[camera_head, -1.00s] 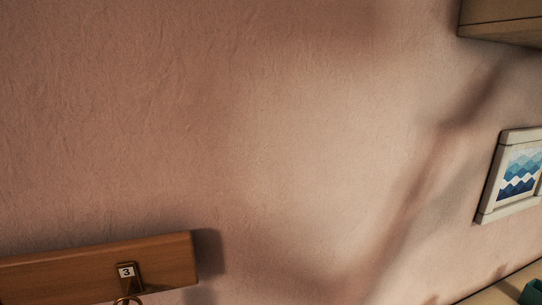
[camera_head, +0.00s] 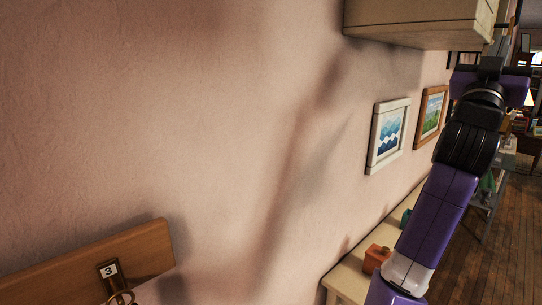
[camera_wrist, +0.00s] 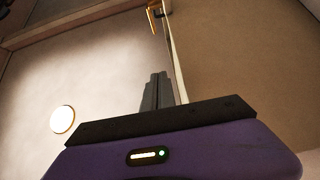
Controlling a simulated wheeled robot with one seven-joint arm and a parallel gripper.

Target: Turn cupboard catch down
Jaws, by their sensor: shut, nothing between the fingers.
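A wall cupboard (camera_head: 415,28) hangs at the top right of the head view, seen from its side and underside. My gripper is at the end of my purple and black arm at the right of that view, in front of the cupboard's right end. In the wrist view its fingers (camera_wrist: 157,90) are shut together and empty, pointing up. Above them is a small metal piece (camera_wrist: 153,17) on a thin upright edge, apart from the fingertips; I cannot tell if it is the catch. A pale panel (camera_wrist: 100,65) with a round bright disc (camera_wrist: 62,120) lies to the left.
A brown rail with hook tag 3 (camera_head: 109,269) is at lower left. Two framed pictures, one blue (camera_head: 389,135) and one green (camera_head: 431,112), hang below the cupboard. An orange box (camera_head: 377,258) stands on a pale surface below. Wooden floor (camera_head: 505,230) is open at right.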

